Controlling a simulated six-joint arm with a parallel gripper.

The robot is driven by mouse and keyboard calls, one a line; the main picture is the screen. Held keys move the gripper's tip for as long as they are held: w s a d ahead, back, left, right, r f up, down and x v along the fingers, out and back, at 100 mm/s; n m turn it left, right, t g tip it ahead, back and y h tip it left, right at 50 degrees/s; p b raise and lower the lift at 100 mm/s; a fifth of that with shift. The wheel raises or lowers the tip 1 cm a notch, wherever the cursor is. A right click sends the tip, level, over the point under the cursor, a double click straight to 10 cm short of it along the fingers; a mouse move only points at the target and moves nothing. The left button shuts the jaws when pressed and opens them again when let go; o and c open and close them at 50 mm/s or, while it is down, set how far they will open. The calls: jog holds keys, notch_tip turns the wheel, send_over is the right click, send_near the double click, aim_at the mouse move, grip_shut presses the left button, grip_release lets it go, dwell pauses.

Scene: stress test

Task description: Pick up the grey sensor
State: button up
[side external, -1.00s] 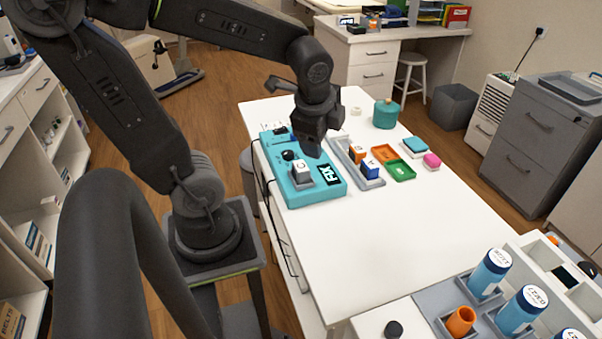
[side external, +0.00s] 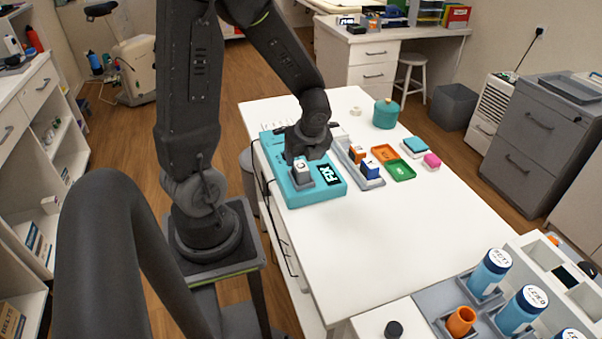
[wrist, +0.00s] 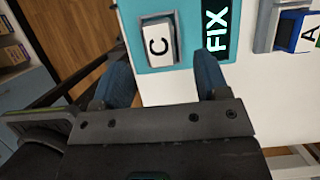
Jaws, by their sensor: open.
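The grey sensor (side external: 302,172) is a small block with a white top marked C. It sits upright in a grey socket on the teal fixture (side external: 297,197) with the FIX sign. In the wrist view the sensor (wrist: 158,40) lies just beyond my fingertips, roughly centred between them, with the fixture (wrist: 150,7) around its socket. My gripper (wrist: 163,73) is open and empty, its two blue fingers apart. In the side view my gripper (side external: 298,158) is above and close behind the sensor; its fingers are mostly hidden there.
Right of the fixture, a grey tray (side external: 347,168) holds an orange block and a blue block (side external: 370,169). The near white table is clear.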

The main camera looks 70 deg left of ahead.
aim_at(301, 165)
jog(key=shift+x, duration=2.85)
jog(key=shift+s+d, duration=0.1)
jog(key=shift+d, duration=0.05)
jog(key=c, duration=1.1)
jog(key=shift+r, duration=0.1)
